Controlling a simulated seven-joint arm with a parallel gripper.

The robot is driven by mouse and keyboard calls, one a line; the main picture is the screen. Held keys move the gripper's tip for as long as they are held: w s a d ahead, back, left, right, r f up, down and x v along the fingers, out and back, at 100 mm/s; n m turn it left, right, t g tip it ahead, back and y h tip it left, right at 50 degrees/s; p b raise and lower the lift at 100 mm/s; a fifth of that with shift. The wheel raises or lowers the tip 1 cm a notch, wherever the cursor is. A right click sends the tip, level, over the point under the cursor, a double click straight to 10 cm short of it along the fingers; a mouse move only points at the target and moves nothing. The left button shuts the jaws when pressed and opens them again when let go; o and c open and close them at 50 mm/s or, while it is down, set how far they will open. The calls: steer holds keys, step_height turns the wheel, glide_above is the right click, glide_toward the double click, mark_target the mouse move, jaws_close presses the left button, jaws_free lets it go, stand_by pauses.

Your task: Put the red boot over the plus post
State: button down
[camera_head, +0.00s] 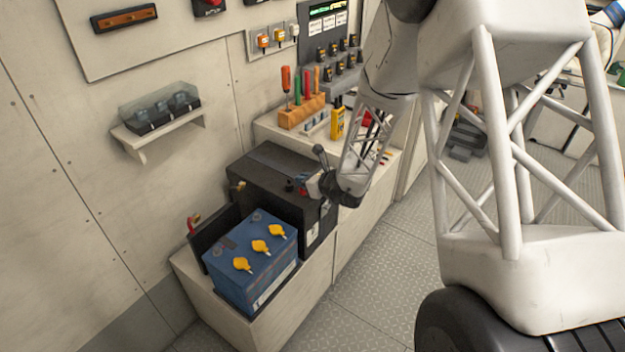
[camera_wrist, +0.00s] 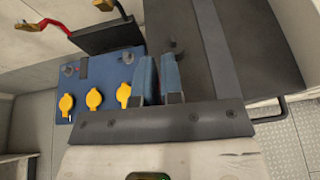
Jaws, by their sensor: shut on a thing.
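My gripper (camera_head: 309,183) is over the front right part of the large black battery box (camera_head: 270,165). Its two blue-grey fingers also show in the wrist view (camera_wrist: 158,62), close together with a narrow gap. A small red piece (camera_head: 302,178), which looks like the red boot, is at the fingertips; in the wrist view the fingers hide it. A dark round post (camera_head: 289,186) stands on the box just left of the fingertips. A brass-coloured post (camera_head: 240,185) stands near the box's left corner. I cannot read plus or minus marks on either.
A blue battery (camera_head: 250,275) with yellow caps stands in front of the black box. A dark upright panel (camera_head: 213,238) and a red cable end (camera_head: 192,223) are at its left. A wooden tool rack (camera_head: 302,113) is behind. The floor at right is clear.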

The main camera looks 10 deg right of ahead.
steer(key=shift+n+g, duration=0.3)
steer(key=shift+g, duration=0.1)
steer(key=shift+s+a+f, duration=0.5)
steer(key=shift+s+a, duration=1.1)
steer(key=shift+a, duration=3.25)
steer(key=shift+s+a+f, duration=0.45)
steer(key=shift+s+a, duration=1.15)
steer(key=shift+a, duration=3.2)
steer(key=shift+s+a+f, duration=0.5)
steer(key=shift+s+a, duration=1.1)
steer(key=shift+a, duration=3.25)
steer(key=shift+f, duration=0.25)
steer(key=shift+f, duration=3.8)
